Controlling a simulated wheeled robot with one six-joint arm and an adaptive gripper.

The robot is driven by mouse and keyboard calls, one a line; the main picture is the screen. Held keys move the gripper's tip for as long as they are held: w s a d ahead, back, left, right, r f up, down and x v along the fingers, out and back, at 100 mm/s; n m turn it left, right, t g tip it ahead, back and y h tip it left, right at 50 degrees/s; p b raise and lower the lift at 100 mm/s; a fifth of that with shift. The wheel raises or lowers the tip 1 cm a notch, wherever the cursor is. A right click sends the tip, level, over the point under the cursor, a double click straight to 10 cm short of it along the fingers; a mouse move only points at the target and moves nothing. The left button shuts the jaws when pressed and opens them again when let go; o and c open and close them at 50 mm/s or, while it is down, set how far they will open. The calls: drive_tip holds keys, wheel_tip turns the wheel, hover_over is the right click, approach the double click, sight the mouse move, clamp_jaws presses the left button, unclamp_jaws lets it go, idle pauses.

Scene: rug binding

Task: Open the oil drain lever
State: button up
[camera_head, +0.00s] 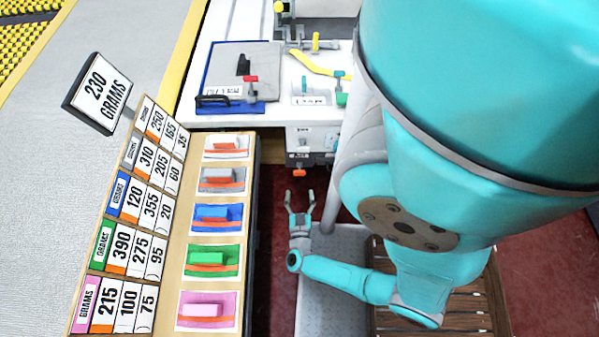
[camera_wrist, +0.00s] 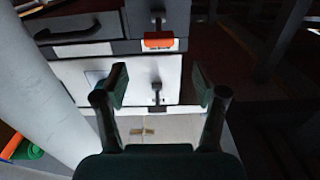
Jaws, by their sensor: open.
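A small orange lever (camera_head: 299,173) sticks out low on the front of the white machine (camera_head: 305,138). It looks like the oil drain lever, though no readable label confirms this. In the wrist view the orange lever (camera_wrist: 159,41) lies beyond my fingertips, roughly midway between them and higher in the picture. My gripper (camera_head: 300,194) is open and empty, just in front of and below the lever in the head view. In the wrist view my gripper (camera_wrist: 160,85) shows both fingers spread, apart from the lever. A black knob or rod (camera_wrist: 157,90) shows between the fingers.
A wooden rack (camera_head: 190,240) with weight labels and coloured blocks stands left of my gripper. The machine's white tabletop (camera_head: 225,25) holds a grey board and small levers. A slatted wooden pallet (camera_head: 440,322) lies at lower right. A green-and-orange item (camera_wrist: 25,149) shows in the wrist view.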

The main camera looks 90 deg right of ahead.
sight(300, 175)
drive_tip(key=shift+w+d, duration=0.2)
drive_tip(key=shift+d, duration=2.2)
drive_tip(key=shift+w+d, duration=0.15)
drive_tip(key=shift+d, duration=2.25)
